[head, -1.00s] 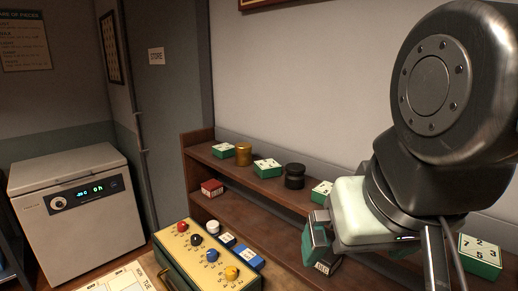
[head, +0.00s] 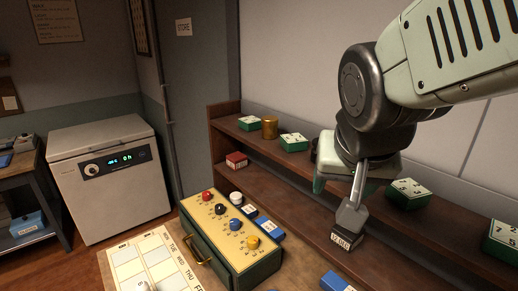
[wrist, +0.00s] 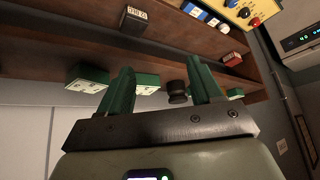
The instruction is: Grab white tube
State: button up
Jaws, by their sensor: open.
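My gripper (head: 320,172) is open and empty at the shelves in the head view. In the wrist view its two green fingers (wrist: 161,70) stand apart, with a black round tin (wrist: 177,92) and a green box (wrist: 147,84) seen between them and farther off. No clear tube shows. A small white round piece (head: 236,198) stands beside the knob box (head: 228,238), left of my gripper and apart from it. A white piece (head: 146,286), cut off by the bottom edge, is at the calendar; I cannot tell which is the white tube.
A dark date block (head: 346,240) is near my arm. The calendar sheet (head: 150,262) lies at front left; a white freezer (head: 110,180) stands behind.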

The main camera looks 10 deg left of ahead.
jog(key=w+a+f+m+y, duration=0.2)
jog(key=w+a+f+y, duration=0.2)
jog(key=w+a+f, duration=1.1)
jog(key=m+g+y, duration=0.1)
jog(key=m+y, duration=1.1)
jog(key=m, duration=0.1)
send_near(139, 286)
jog(key=a+f, duration=0.1)
jog(key=f, duration=0.1)
jog(key=a+f, duration=0.1)
jog(key=f, duration=0.1)
jog(key=shift+s+a, duration=0.15)
jog(key=shift+a, duration=0.15)
jog(key=m, duration=0.2)
jog(key=shift+s+d+m+t, duration=0.1)
jog(key=shift+s+m+t, duration=0.2)
jog(key=m+t, duration=0.2)
jog(key=m, duration=0.1)
jog(key=r+m, duration=0.1)
jog(key=m, duration=0.1)
jog(key=shift+d+t, duration=0.25)
jog(key=shift+t, duration=0.15)
jog(key=x, duration=0.5)
jog(key=shift+w, duration=0.2)
jog(key=shift+f+x, duration=0.25)
jog(key=shift+x, duration=1.15)
jog(key=shift+f+x, duration=0.2)
jog(key=shift+x, duration=1.2)
jog(key=shift+d, duration=0.1)
